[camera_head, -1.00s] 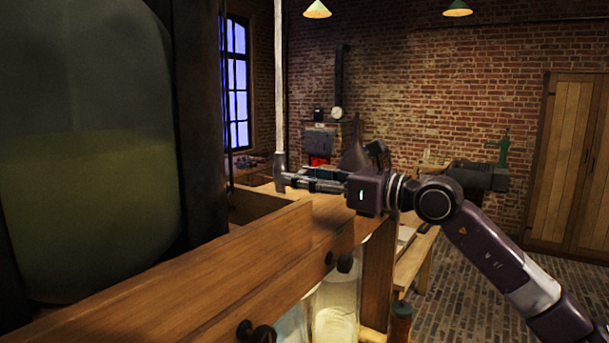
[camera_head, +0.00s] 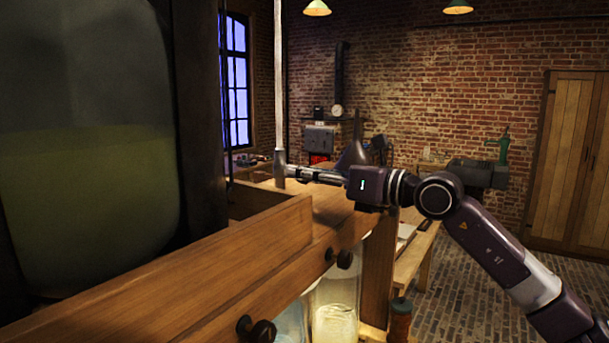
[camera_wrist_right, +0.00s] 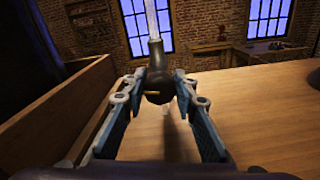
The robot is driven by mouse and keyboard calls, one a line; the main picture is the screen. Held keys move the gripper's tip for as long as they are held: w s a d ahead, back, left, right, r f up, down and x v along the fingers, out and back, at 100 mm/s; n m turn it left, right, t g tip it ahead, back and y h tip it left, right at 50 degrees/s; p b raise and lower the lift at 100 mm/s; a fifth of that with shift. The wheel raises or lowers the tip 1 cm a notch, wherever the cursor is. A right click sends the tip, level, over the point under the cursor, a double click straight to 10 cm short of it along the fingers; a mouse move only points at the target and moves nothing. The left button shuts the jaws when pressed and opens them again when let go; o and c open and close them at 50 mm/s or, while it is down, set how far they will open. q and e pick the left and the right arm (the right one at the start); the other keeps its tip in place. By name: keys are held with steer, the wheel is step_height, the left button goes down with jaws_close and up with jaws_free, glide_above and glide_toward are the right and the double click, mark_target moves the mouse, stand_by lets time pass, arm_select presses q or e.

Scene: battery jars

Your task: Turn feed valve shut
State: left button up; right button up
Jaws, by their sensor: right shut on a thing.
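The feed valve is a small dark fitting (camera_wrist_right: 157,82) at the lower end of a pale vertical pipe (camera_wrist_right: 152,20). In the head view the pipe (camera_head: 279,80) comes down from above to the valve, above the wooden bench top. My right gripper (camera_head: 287,172) reaches in from the right at the valve. In the right wrist view my right gripper (camera_wrist_right: 158,88) has its two blue-padded fingers on either side of the dark valve body and is shut on it. A small yellowish mark shows on the valve. My left gripper is not in view.
A large glass jar (camera_head: 85,150) with yellow-green liquid fills the left. A wooden ledge with dark knobs (camera_head: 257,331) runs below. Smaller jars (camera_head: 335,325) stand under it. A stove (camera_head: 319,140) and brick wall are behind.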

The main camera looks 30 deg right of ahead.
steer(key=m, duration=0.4)
steer(key=shift+d+m, duration=0.1)
steer(key=shift+m, duration=0.2)
steer(key=m, duration=0.3)
steer(key=shift+f+m+b, duration=0.1)
steer(key=shift+m+b, duration=0.2)
steer(key=shift+b, duration=0.05)
steer(key=m, duration=0.3)
steer(key=shift+m, duration=0.3)
steer(key=shift+f+m, duration=0.1)
steer(key=shift+m, duration=1.8)
steer(key=o, duration=1.1)
